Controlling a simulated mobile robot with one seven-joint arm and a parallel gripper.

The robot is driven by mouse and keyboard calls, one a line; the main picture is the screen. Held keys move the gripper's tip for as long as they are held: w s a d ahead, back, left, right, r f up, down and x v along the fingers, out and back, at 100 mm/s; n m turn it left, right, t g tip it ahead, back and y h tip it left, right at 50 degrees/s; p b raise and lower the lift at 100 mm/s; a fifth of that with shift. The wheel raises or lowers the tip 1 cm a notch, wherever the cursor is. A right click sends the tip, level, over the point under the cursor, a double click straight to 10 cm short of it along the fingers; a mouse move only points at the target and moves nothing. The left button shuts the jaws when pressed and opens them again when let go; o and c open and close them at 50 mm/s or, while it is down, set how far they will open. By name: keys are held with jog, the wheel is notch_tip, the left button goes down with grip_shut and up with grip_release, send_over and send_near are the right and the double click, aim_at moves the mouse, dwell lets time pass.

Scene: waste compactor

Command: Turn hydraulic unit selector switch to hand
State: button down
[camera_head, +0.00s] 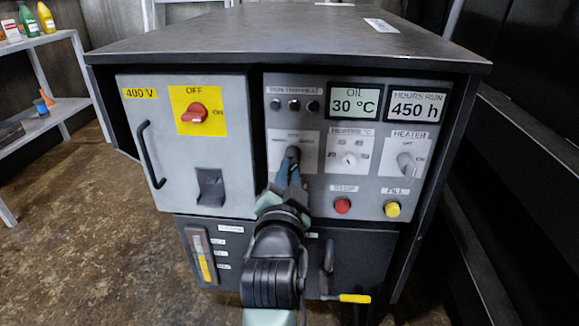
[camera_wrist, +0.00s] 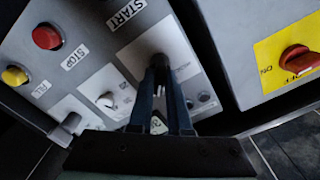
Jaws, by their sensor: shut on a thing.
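The selector switch (camera_head: 293,153) is a dark knob on a white label plate (camera_head: 309,160) in the control panel's left part. The plate's lettering is partly hidden and too small to read surely. My gripper (camera_head: 290,172) reaches up to it from below, with its blue fingers closed around the knob. In the wrist view the knob (camera_wrist: 160,62) shows between the tips of my gripper (camera_wrist: 160,74). The fingers hide most of the knob, so its pointing direction cannot be told.
A red main switch (camera_head: 194,113) is on the left door, above a black handle (camera_head: 151,155). To the right are the heating knob (camera_head: 349,159), the heater switch (camera_head: 406,164), a red button (camera_head: 342,206) and a yellow button (camera_head: 392,209). A shelf (camera_head: 35,125) stands far left.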

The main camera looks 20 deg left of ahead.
jog(key=shift+n+p, duration=6.25)
jog(key=shift+n, duration=1.95)
jog(key=c, duration=0.9)
grip_release()
jog(key=shift+o, duration=0.2)
jog(key=p+v, duration=0.5)
jog(key=v, duration=0.8)
